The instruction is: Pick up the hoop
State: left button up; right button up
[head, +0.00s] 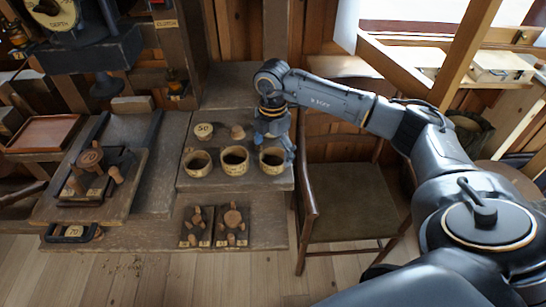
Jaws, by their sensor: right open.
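I cannot pick out a hoop with certainty. Three round, open wooden cup-like pieces stand in a row on the bench: a left one (198,163), a middle one (234,160) and a right one (272,160). Each has a dark opening and a pale label. My right gripper (284,150) points down at the right cup-like piece, open, with its fingers by that piece's right and back side. Whether it touches the piece is unclear. My left gripper is not in view.
A round piece marked 50 (204,131) and a small wooden knob (237,132) stand behind the row. Several peg-like pieces sit on a lower shelf (262,218). A chair (350,203) stands close at the right. A wooden tray (42,133) lies far left.

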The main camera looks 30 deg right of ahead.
jog(key=shift+d+f, duration=0.1)
jog(key=shift+f, duration=1.35)
jog(key=c, duration=0.9)
jog(key=shift+o, duration=0.2)
jog(key=shift+r, duration=0.15)
